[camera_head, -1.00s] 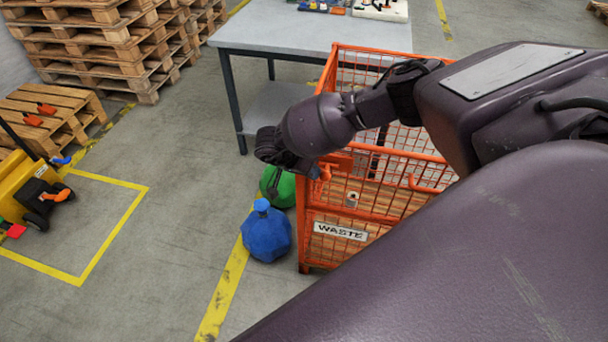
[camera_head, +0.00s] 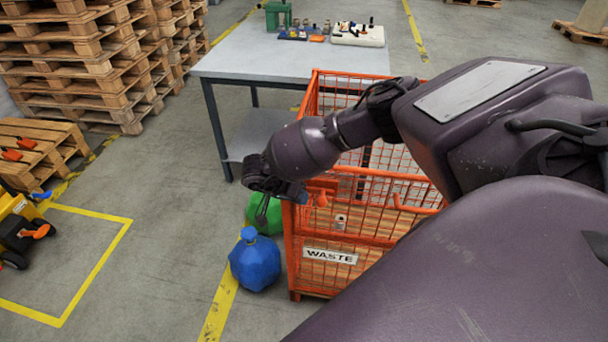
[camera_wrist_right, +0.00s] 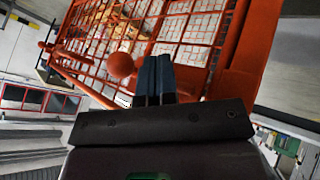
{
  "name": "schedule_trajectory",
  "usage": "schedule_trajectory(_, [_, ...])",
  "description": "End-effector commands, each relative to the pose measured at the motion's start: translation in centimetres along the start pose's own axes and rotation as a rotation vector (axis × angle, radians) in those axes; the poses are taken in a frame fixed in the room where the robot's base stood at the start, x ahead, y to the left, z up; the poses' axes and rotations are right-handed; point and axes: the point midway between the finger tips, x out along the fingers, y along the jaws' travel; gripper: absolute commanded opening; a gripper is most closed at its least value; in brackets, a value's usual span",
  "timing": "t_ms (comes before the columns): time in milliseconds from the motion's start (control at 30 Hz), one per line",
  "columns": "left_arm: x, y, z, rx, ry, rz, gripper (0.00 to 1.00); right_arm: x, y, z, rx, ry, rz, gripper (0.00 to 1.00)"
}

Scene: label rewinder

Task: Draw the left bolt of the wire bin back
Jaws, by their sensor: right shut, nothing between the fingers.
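The orange wire bin (camera_head: 375,182), with a WASTE sign (camera_head: 330,256) on its front, stands right of centre in the head view. Its left bolt shows an orange knob (camera_head: 321,199) near the top of the front. My right gripper (camera_head: 302,196) is at the bin's left front corner, just left of this knob. In the right wrist view, its blue fingers (camera_wrist_right: 156,72) are together and empty. A round orange knob (camera_wrist_right: 121,66) is close beside them on the left; I cannot tell whether they touch. The bolt's rod is mostly hidden. My left gripper is out of view.
A blue bag (camera_head: 255,262) and a green bag (camera_head: 262,214) lie on the floor left of the bin. A grey table (camera_head: 235,65) stands behind it. Pallets (camera_head: 80,60) are stacked at the far left. Floor between is clear.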

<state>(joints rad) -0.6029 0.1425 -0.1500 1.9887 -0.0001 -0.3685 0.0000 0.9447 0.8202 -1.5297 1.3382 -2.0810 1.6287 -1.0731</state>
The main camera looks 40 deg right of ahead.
Motion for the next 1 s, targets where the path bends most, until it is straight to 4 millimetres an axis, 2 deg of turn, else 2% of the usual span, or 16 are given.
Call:
schedule_trajectory(67, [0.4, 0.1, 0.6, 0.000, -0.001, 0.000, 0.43, -0.2, -0.8, 0.7, 0.003, -0.001, -0.001, 0.00])
schedule_trajectory(100, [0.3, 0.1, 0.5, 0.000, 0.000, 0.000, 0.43, -1.4, -0.6, 0.5, 0.002, -0.001, -0.002, 0.00])
schedule_trajectory(300, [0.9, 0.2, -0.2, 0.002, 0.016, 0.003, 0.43, -5.5, -0.6, 0.4, 0.002, -0.001, -0.004, 0.00])
schedule_trajectory(500, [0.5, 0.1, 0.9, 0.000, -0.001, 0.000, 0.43, -8.7, -0.6, 0.4, 0.002, -0.002, -0.005, 0.00])
schedule_trajectory(700, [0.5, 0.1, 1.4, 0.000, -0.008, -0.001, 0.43, -10.2, -0.5, 0.4, 0.003, -0.003, -0.003, 0.00])
schedule_trajectory(1000, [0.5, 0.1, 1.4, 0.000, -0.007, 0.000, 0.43, -10.4, -0.5, 0.4, 0.002, -0.002, -0.002, 0.00])
